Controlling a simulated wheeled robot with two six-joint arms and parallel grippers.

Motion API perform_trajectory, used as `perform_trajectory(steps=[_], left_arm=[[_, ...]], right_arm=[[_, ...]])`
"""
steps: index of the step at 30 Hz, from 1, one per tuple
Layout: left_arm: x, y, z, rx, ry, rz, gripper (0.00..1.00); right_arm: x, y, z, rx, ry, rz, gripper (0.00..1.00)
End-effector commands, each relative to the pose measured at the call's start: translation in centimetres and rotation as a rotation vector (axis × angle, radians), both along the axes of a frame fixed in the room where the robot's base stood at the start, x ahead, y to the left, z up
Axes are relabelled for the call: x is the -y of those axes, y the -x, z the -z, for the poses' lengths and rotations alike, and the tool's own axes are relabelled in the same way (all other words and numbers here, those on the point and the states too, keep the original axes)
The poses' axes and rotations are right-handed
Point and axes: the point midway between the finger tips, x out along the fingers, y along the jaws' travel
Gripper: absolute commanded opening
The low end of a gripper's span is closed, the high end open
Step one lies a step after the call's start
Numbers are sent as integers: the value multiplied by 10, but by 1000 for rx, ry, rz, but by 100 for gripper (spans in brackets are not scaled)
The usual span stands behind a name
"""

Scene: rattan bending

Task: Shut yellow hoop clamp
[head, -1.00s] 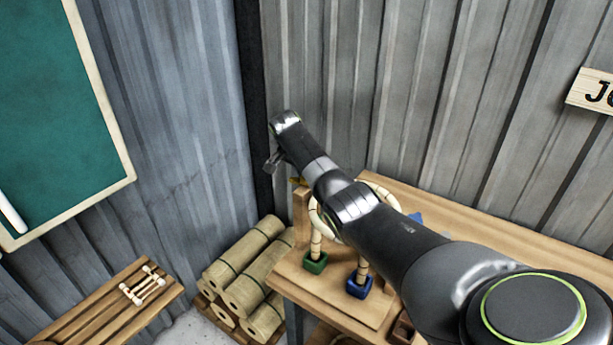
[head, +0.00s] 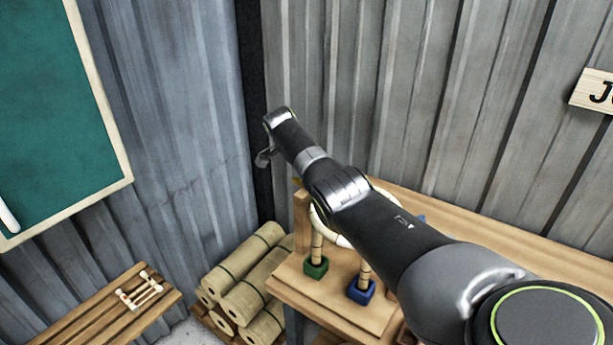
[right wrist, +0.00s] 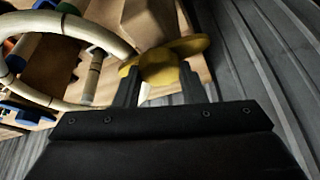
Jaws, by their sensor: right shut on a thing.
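The yellow hoop clamp (right wrist: 160,66) shows in the right wrist view, at the wooden post beside the pale rattan hoop (right wrist: 98,36). My right gripper (right wrist: 160,76) is shut on the yellow clamp, one dark finger on each side of it. In the head view the hoop (head: 326,225) stands on the wooden bench, partly behind my right arm. There the arm reaches in from the right toward the corner, and the clamp is almost wholly hidden. My left gripper is not in view.
A green block (head: 316,268) and a blue block (head: 361,291) hold short rattan uprights on the bench (head: 330,305). Rolled bundles (head: 245,270) lie left of it, and a slatted wooden table (head: 95,310) stands further left. Metal walls close in the corner behind.

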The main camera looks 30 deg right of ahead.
Motion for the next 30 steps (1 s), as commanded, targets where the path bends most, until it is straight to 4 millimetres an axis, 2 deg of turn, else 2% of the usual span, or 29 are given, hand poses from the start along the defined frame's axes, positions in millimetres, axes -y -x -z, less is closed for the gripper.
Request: perform_trajectory(steps=[2,3,8,16,20,25,30], left_arm=[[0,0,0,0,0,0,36],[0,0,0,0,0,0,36],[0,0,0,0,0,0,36],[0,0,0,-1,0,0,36],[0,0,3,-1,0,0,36],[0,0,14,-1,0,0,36],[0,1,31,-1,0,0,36]], right_arm=[[0,0,-1,3,0,2,14],[0,0,-1,3,0,1,40],[0,0,-1,3,0,1,59],[0,0,-1,1,0,0,59],[-3,-1,-7,3,0,0,59],[-14,-2,-32,7,1,-2,59],[-31,-2,-70,8,1,-2,59]])
